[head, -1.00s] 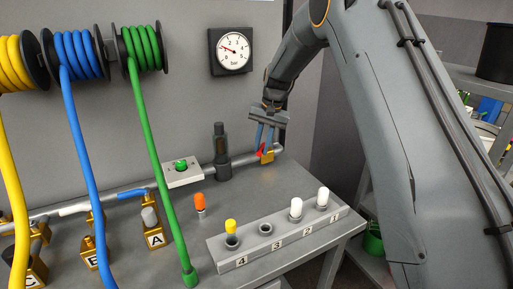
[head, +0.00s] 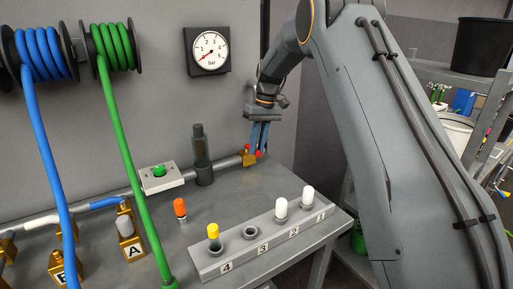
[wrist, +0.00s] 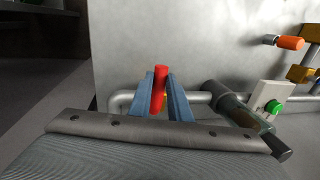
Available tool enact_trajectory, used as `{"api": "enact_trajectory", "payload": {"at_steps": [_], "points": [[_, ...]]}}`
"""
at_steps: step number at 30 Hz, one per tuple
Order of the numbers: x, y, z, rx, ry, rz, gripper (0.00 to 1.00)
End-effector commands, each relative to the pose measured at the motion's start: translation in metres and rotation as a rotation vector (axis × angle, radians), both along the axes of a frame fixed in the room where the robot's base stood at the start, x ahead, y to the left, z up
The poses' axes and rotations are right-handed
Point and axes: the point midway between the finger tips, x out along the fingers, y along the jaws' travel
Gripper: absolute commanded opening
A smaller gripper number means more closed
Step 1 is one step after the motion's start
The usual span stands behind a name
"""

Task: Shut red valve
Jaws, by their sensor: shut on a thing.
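The red valve handle (head: 258,154) is on a brass valve body (head: 249,159) at the right end of the grey pipe along the back wall. My gripper (head: 259,150) reaches down to it from above, its blue fingers on either side of the handle. In the wrist view the red handle (wrist: 160,88) stands between the two blue fingers (wrist: 162,100), which are shut on it. The fingers hide part of the handle in the head view. The round pressure gauge (head: 209,51) on the wall has its needle at the lower left, near the low end.
A dark cylinder (head: 202,155) stands on the pipe left of the valve. A green button box (head: 160,177) is beside it. A grey rack (head: 262,245) with white and yellow-topped plugs and an orange-topped plug (head: 181,209) are in front. Green (head: 130,150) and blue hoses hang left.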

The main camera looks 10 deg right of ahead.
Motion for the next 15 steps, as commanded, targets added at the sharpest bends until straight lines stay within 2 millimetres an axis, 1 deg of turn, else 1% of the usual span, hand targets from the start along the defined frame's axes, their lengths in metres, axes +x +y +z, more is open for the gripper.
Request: {"api": "enact_trajectory", "payload": {"at_steps": [6, 15], "points": [[0.0024, -0.0006, 0.0015, -0.001, -0.005, 0.035, 0.0], [0.0027, -0.0011, 0.0019, -0.002, -0.006, 0.04, 0.0]]}}
